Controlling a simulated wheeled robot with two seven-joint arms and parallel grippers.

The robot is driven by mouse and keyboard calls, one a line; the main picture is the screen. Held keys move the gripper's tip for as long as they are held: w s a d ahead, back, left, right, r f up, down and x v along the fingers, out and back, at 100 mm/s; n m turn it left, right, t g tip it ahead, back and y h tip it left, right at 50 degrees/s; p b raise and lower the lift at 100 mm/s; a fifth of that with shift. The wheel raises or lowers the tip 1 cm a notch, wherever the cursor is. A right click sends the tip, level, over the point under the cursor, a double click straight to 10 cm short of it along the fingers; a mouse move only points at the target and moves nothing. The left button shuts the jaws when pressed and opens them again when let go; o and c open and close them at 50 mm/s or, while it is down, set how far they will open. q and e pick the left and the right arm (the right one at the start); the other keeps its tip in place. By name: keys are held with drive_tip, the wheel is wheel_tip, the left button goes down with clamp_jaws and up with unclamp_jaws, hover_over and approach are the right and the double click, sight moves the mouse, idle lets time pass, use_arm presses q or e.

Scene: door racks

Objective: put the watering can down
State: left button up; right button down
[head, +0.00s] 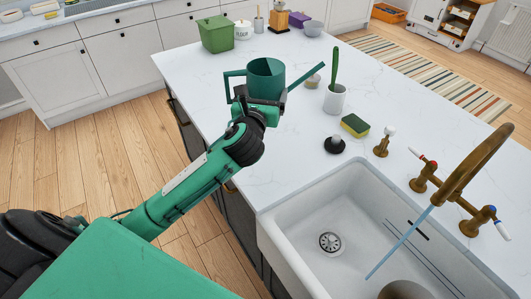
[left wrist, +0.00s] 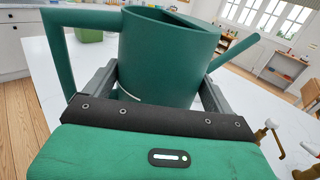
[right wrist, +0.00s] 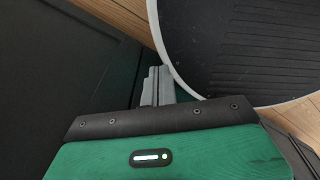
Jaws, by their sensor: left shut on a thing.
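The dark green watering can (head: 266,80) is upright over the white counter, with its square handle to the left and its long spout to the right. It fills the upper middle of the left wrist view (left wrist: 165,55). My left gripper (head: 259,102) is shut on the can's body, one finger on each side. I cannot tell how much gap there is under the can. My right gripper (right wrist: 158,88) shows only in the right wrist view, with its fingers together and nothing between them.
On the counter (head: 300,150) stand a green bin (head: 216,34), a white pot with a green-handled brush (head: 334,99), a small jar (head: 312,81), a sponge (head: 355,125) and a black stopper (head: 334,145). The sink (head: 300,225) and brass tap (head: 468,175) are in front right. Counter left of the can is clear.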

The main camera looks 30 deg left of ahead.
use_arm(q)
drive_tip(key=shift+f, duration=0.35)
drive_tip(key=shift+f+b, duration=0.55)
drive_tip(key=shift+f, duration=9)
drive_tip(key=shift+f, duration=0.15)
drive_tip(key=o, duration=0.9)
drive_tip(key=shift+c, duration=0.2)
